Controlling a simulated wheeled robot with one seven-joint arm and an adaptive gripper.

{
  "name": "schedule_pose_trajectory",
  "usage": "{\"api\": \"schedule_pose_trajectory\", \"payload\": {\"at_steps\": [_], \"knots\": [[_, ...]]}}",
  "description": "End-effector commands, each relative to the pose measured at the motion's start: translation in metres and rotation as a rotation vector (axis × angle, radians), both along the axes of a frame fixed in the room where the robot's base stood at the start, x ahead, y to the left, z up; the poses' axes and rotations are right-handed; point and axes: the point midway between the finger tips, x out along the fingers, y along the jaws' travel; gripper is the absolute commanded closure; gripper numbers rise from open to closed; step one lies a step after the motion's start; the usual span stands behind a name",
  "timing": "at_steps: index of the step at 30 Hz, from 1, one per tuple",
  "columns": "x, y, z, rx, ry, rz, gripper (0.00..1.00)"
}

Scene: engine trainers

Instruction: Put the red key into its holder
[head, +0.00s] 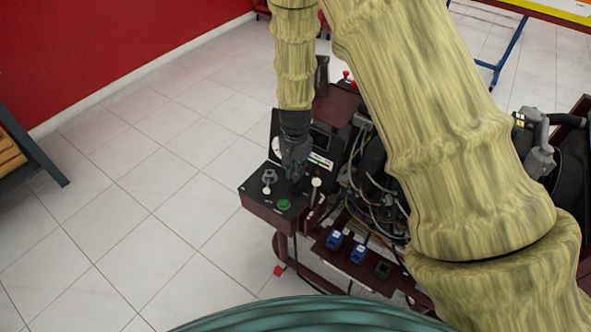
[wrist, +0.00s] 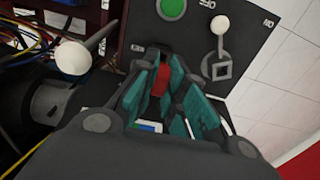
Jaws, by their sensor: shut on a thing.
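The red key (wrist: 160,80) shows in the wrist view as a red piece between the fingers of my gripper (wrist: 165,85), which is shut on it. In the head view my gripper (head: 293,170) is over the black control panel (head: 257,187) of the engine trainer, and the key cannot be made out there. The fingers hide most of the key and the panel under it. No holder can be told for certain; whether the key touches the panel cannot be told.
On the panel are a green button (head: 284,204) and a white-knobbed switch (head: 268,178). A white-knobbed lever (head: 316,183) stands to the right of my gripper. Wires and engine parts (head: 370,195) crowd the right side. Tiled floor (head: 150,200) is open to the left.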

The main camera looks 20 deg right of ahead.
Motion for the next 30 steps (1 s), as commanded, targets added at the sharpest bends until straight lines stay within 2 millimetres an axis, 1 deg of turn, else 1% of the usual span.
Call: {"api": "schedule_pose_trajectory", "payload": {"at_steps": [30], "knots": [[0.0, 0.0, -0.023, 0.001, 0.001, 0.0, 1.0]]}}
